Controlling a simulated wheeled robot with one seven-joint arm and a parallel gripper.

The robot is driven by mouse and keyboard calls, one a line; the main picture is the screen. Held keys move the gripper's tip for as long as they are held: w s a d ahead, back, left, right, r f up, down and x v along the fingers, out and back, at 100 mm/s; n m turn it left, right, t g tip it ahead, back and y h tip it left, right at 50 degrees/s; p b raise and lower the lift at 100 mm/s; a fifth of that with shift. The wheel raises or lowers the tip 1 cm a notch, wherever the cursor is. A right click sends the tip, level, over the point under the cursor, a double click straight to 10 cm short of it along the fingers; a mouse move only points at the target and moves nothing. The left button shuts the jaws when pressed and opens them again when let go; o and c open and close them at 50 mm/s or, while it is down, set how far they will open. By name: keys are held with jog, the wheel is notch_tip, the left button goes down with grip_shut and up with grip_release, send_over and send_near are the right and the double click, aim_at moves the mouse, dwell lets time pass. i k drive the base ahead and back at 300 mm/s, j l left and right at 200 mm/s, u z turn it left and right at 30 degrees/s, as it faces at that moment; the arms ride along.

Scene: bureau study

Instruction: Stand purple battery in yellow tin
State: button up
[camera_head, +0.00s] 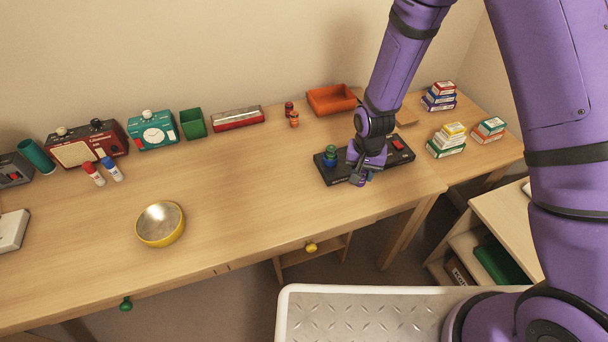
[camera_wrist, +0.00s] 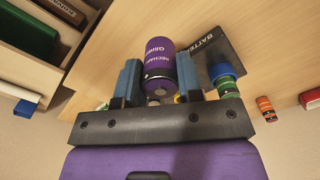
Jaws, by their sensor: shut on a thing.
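The purple battery (camera_wrist: 160,62) is between the two blue fingers of my gripper (camera_wrist: 160,82) in the wrist view, with pale lettering on its side. In the head view my gripper (camera_head: 361,178) is at the front of the black battery holder (camera_head: 384,163), and the purple battery cannot be made out there. How far the battery is above the holder cannot be told. The yellow tin (camera_head: 160,224) is round and open, with a bare metallic inside, and stands well to the left on the desk. It looks empty.
A red-and-white marker (camera_head: 93,174) lies behind the tin. The desk (camera_head: 250,195) between holder and tin is clear.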

aim_at(162, 227)
jog(key=k+j, duration=0.15)
jog(key=j, duration=0.2)
jog(key=k+j, duration=0.15)
jog(key=j, duration=0.2)
jog(key=k+j+u, duration=0.1)
jog(key=j, duration=0.25)
jog(key=k+j, duration=0.15)
jog(key=j, duration=0.25)
jog(key=i+j, duration=0.1)
jog(key=j, duration=0.15)
jog(key=i+j+u, duration=0.1)
jog(key=j, duration=0.2)
jog(key=i, duration=0.25)
